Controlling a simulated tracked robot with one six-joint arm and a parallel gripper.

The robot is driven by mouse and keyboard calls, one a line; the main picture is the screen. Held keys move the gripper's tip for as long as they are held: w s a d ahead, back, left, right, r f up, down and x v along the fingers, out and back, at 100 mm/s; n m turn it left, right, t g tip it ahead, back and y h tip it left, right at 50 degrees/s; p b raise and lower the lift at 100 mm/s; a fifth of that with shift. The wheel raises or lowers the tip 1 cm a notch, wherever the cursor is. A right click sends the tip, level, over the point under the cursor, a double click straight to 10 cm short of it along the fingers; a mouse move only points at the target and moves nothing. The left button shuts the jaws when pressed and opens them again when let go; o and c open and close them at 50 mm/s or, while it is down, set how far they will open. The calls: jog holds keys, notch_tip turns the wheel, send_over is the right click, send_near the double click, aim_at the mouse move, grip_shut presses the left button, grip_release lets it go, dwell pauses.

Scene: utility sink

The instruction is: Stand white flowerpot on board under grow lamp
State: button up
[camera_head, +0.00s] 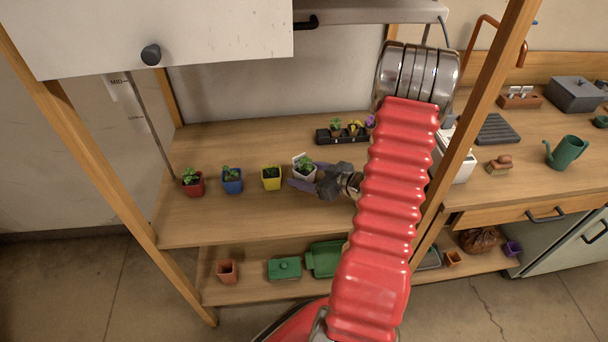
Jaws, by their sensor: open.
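The white flowerpot (304,175), with a green plant and a pale tag, is on the wooden board (225,220), at the right end of a row of pots. It looks slightly turned or tilted; I cannot tell if its base is flat on the board. My gripper (305,178) reaches in from the right at the pot. It is open, with one finger showing in front of the pot's lower part; the far finger is mostly hidden. No grow lamp is clearly identifiable; a white panel with a dark knob (151,54) hangs above the board.
Red (193,187), blue (232,185) and yellow (271,182) pots stand in a row to the left. A black tray (328,136) with small plants stands behind. Wooden posts (100,165) flank the board. Its front left area is clear. A lower shelf holds a terracotta pot (227,272) and green containers.

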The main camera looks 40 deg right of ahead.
jog(key=shift+r, duration=0.1)
jog(key=shift+s+r, duration=0.1)
jog(key=shift+s, duration=0.05)
jog(key=v, duration=1.1)
jog(key=shift+s+d+r, duration=0.1)
jog(key=shift+s+r, duration=0.1)
jog(key=shift+s, duration=0.1)
dwell(0.5)
